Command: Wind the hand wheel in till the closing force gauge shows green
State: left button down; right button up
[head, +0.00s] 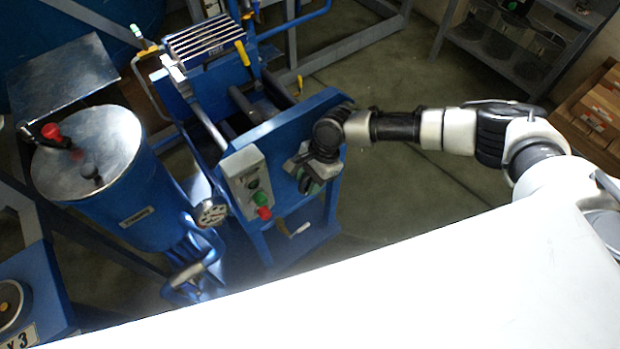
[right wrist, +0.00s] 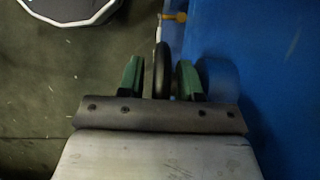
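The blue press-like frame (head: 285,130) stands in the middle of the head view. My right gripper (head: 308,178) is at its front panel, right of the control box. In the right wrist view its two green fingers (right wrist: 160,78) stand apart, one on each side of a thin black rim (right wrist: 163,68) seen edge-on, which looks like the hand wheel's. A gap shows between the rim and each finger. In the head view my gripper mostly hides the wheel. A small round gauge (head: 211,212) sits left of the control box; its reading is too small to tell. My left gripper is not in view.
The grey control box (head: 246,181) carries green and red buttons close to my gripper. A blue drum (head: 105,190) with a metal lid stands at left. An orange-yellow handle (right wrist: 175,16) shows past the wheel. The floor (head: 400,190) under my right arm is clear.

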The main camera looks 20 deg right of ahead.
grip_shut()
jog(key=shift+r+y+p, duration=0.2)
jog(key=shift+y+p, duration=0.3)
jog(key=shift+p, duration=0.35)
jog(key=shift+f+g+y, duration=0.1)
jog(key=shift+g+y, duration=0.2)
jog(key=shift+o, duration=0.9)
grip_release()
